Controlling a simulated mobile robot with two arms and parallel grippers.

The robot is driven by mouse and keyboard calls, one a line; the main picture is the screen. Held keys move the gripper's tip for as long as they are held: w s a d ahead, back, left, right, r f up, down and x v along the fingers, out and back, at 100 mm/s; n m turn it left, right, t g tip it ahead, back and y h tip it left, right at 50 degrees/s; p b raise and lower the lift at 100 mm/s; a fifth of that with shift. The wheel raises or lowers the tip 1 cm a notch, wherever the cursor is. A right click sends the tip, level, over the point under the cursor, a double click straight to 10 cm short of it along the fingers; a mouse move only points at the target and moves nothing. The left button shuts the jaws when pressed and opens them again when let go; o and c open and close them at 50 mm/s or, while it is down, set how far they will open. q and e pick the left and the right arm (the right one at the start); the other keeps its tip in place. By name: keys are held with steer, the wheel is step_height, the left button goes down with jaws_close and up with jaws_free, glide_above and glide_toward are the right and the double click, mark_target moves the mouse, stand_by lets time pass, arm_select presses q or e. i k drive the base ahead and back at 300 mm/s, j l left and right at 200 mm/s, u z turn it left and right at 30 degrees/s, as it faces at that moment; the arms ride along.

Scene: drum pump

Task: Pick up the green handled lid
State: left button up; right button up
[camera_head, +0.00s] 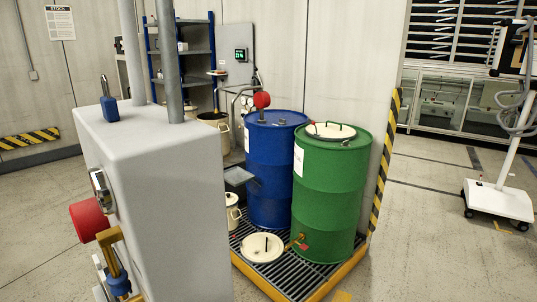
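A round white lid (331,130) lies on top of the green drum (330,195). Its raised bar handle looks dark green. A second white lid (262,248) with a dark upright handle lies flat on the grated pallet (290,282) in front of the blue drum (270,175); its handle colour is hard to tell. Neither of my grippers is in view, and nothing touches either lid.
A tall grey box (160,200) with two poles, a red knob (88,220) and a yellow handle fills the left foreground. A small cream pot (232,212) stands beside the blue drum. A white wheeled stand (497,200) is at right. Floor between is clear.

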mark_target(333, 132)
steer(key=i+l+u, duration=0.1)
steer(key=l, duration=0.25)
steer(key=i+l+u, duration=0.15)
steer(key=i+l, duration=0.15)
steer(key=i+l+u, duration=0.1)
steer(key=l, duration=0.3)
steer(key=i+l+u, duration=0.15)
steer(key=l, duration=0.25)
steer(key=i+l+u, duration=0.1)
steer(key=l, duration=0.3)
steer(key=i+l+u, duration=0.15)
steer(key=l, duration=0.3)
steer(key=i+l+u, duration=0.1)
steer(key=l, duration=0.3)
